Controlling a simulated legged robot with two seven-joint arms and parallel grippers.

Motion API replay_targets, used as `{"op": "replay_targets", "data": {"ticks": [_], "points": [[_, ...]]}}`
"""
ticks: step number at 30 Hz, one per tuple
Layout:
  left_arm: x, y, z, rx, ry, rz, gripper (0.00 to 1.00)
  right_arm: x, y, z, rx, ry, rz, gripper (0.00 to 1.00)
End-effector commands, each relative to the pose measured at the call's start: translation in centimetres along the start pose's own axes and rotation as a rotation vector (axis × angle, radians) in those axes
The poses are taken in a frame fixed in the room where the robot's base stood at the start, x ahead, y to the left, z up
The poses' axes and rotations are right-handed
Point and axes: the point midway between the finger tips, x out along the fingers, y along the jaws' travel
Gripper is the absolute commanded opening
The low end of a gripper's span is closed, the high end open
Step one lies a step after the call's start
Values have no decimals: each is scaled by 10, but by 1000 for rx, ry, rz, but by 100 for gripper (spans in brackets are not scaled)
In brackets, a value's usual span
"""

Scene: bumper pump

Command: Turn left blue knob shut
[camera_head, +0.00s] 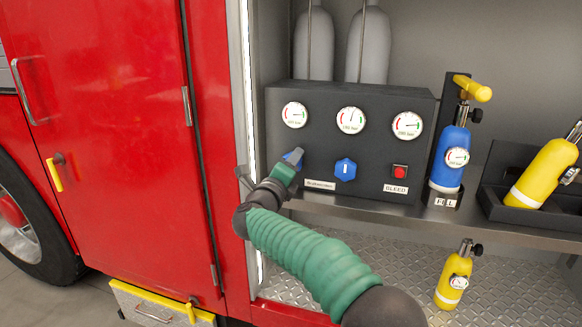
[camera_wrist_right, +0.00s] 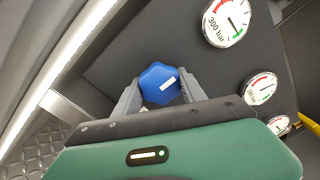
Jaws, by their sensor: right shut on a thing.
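The left blue knob (camera_head: 294,158) is on the lower left of the black panel, under the left gauge, partly hidden by my right gripper (camera_head: 286,168). In the right wrist view the blue knob (camera_wrist_right: 158,82) sits between the two grey fingers of my right gripper (camera_wrist_right: 159,92), which is shut on it. The knob's white mark (camera_wrist_right: 167,84) is tilted in that view. My left gripper is in neither view.
The black panel (camera_head: 340,100) has three gauges, a second blue knob (camera_head: 345,169) with an upright white mark, and a red button (camera_head: 400,171). A blue cylinder (camera_head: 450,158) stands to the right. A red door (camera_head: 110,120) and pale frame edge (camera_head: 241,80) are close on the left.

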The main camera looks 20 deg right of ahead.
Motion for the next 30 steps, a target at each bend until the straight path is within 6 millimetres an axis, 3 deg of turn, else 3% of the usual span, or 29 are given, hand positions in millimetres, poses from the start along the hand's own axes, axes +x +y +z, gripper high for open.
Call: {"op": "replay_targets", "data": {"ticks": [1, 8, 9, 14, 24, 30], "points": [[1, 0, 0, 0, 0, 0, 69, 0, 8, -3, -1, 5, 12, 8], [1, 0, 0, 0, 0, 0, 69, 0, 8, -2, -1, 5, 13, 8], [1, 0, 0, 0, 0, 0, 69, 0, 8, -2, -1, 5, 13, 50], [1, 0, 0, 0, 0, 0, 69, 0, 6, -2, -1, 3, 10, 69], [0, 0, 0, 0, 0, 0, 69, -4, 2, 0, 0, 1, 5, 69], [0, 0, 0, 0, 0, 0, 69, -44, 1, 1, -1, -3, 5, 69]]}}
